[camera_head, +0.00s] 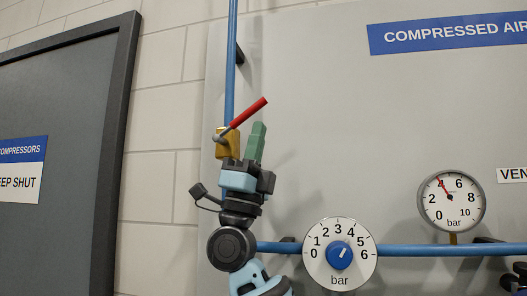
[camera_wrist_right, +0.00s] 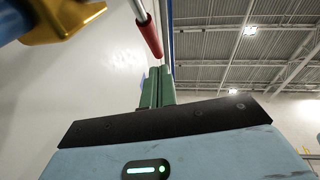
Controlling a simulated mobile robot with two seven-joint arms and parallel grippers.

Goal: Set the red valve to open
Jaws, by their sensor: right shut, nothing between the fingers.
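The red valve handle (camera_head: 248,112) slants from its pivot at lower left to its tip at upper right, roughly midway between along and across the upright blue pipe. Its brass body (camera_head: 228,144) sits on that pipe. In the right wrist view the red handle (camera_wrist_right: 148,35) hangs in from the top, and part of the brass body (camera_wrist_right: 65,18) shows at upper left. My right gripper (camera_head: 259,126) has green fingers pointing up, shut and empty, just below and right of the handle. In the wrist view the fingertips (camera_wrist_right: 158,70) are near the handle's end; contact is unclear. My left gripper is not in view.
The blue pipe (camera_head: 230,60) runs up the grey panel (camera_head: 310,100). A blue regulator knob (camera_head: 339,255) on a dial and a pressure gauge (camera_head: 452,200) are to the right, along a horizontal blue pipe (camera_head: 410,250). A dark door (camera_head: 60,110) is at left.

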